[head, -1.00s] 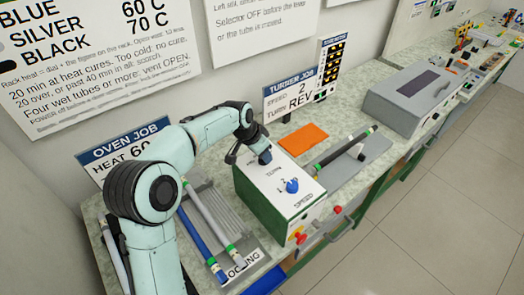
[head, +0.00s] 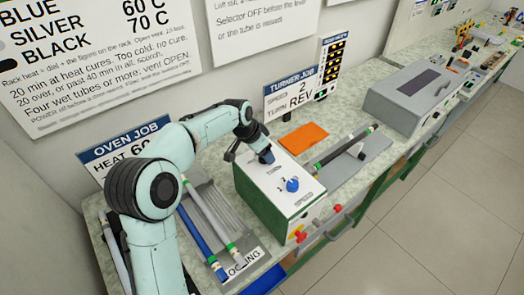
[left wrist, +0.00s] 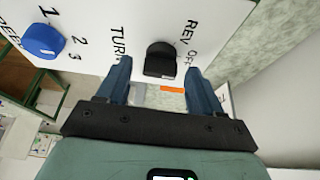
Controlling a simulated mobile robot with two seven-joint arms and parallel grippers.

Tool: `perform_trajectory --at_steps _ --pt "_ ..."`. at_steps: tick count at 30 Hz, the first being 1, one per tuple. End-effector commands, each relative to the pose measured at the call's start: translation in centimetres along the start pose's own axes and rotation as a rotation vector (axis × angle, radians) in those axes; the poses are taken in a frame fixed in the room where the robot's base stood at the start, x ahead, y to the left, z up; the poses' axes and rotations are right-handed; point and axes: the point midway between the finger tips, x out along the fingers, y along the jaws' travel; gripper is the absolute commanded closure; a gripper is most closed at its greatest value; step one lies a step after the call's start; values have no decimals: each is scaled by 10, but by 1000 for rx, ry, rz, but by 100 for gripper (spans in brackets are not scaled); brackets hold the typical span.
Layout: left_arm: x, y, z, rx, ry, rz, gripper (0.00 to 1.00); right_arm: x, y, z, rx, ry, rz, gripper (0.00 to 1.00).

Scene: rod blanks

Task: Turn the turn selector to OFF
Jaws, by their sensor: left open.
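The turn selector is a black knob (left wrist: 160,60) on the white top of the turner box (head: 250,205). The labels TURN, REV and OFF are printed near it. In the head view my gripper hides the selector. My left gripper (head: 263,153) is over the far part of the box top. In the left wrist view its blue-grey fingers (left wrist: 158,70) are apart, with the black knob between their tips. I cannot tell whether they touch it or which label the knob points at. My right gripper is not in view.
A blue speed knob (head: 292,185) marked 1, 2, 3 stands nearer the box front. Red buttons or handles (head: 298,237) are on its front. An orange pad (head: 304,138) lies behind the box. A rack with rods (head: 215,215) is left; a rod on a grey plate (head: 372,155) is right.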

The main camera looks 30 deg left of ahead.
Motion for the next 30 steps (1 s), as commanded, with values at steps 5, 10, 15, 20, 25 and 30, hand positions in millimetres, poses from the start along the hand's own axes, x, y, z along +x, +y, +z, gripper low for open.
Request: perform_trajectory --at_steps 5,10,15,20,25,30 --pt "-16 0 -1 0 3 -2 34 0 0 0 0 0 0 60" --pt "-53 -1 -2 0 6 -4 34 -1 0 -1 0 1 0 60" --pt "-92 -1 -2 0 6 -4 34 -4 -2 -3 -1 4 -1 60" --pt "-118 -1 -1 0 4 -3 34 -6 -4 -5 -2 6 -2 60" --pt "-132 0 0 0 1 -1 34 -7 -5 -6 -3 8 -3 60" --pt "-134 0 0 0 1 -1 34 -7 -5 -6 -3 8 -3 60"
